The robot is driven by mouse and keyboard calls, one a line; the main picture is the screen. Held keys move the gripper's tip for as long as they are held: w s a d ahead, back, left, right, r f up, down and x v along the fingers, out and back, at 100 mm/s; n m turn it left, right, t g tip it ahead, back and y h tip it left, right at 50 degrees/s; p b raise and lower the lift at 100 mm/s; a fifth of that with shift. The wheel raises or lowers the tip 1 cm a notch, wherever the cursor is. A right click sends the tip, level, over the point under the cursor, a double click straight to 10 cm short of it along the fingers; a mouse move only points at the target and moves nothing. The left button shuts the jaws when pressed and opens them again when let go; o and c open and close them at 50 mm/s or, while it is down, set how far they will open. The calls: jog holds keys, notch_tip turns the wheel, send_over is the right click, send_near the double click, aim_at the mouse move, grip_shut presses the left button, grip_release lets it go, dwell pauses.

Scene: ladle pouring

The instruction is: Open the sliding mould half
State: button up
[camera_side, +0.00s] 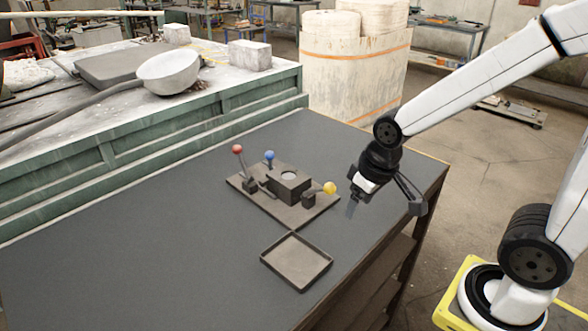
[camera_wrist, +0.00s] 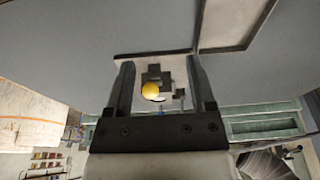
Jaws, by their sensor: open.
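The mould (camera_side: 289,187) is a dark block with a pale round opening on top. It stands on a flat base plate (camera_side: 262,207) on the dark table. A yellow knob (camera_side: 330,188) on a small dark block is at its right, with a blue knob (camera_side: 269,155) and a red knob (camera_side: 238,149) on levers behind and left. I cannot tell where the mould halves part. My gripper (camera_side: 385,205) is open and empty, right of the yellow knob and apart from it. In the wrist view the yellow knob (camera_wrist: 150,89) shows between the fingers (camera_wrist: 161,66).
An empty shallow tray (camera_side: 297,262) lies on the table in front of the base plate; its corner shows in the wrist view (camera_wrist: 228,48). A ladle (camera_side: 168,72) rests on the green-sided bench behind. The table's left part is clear. Its right edge is below my gripper.

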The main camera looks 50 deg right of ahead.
jog(key=w+v, duration=0.2)
jog(key=v, duration=0.5)
jog(key=w+d+r+m+g, duration=0.1)
jog(key=w+r, duration=0.3)
jog(key=w, duration=1.2)
jog(key=m+g, duration=0.2)
send_over(270, 160)
notch_tip(270, 160, down, 3)
jog(key=shift+w+d+f, duration=0.3)
jog(key=shift+w+f, duration=0.15)
jog(key=shift+f, duration=2.3)
jog(key=shift+f, duration=0.1)
jog(key=shift+f, duration=3.8)
grip_shut()
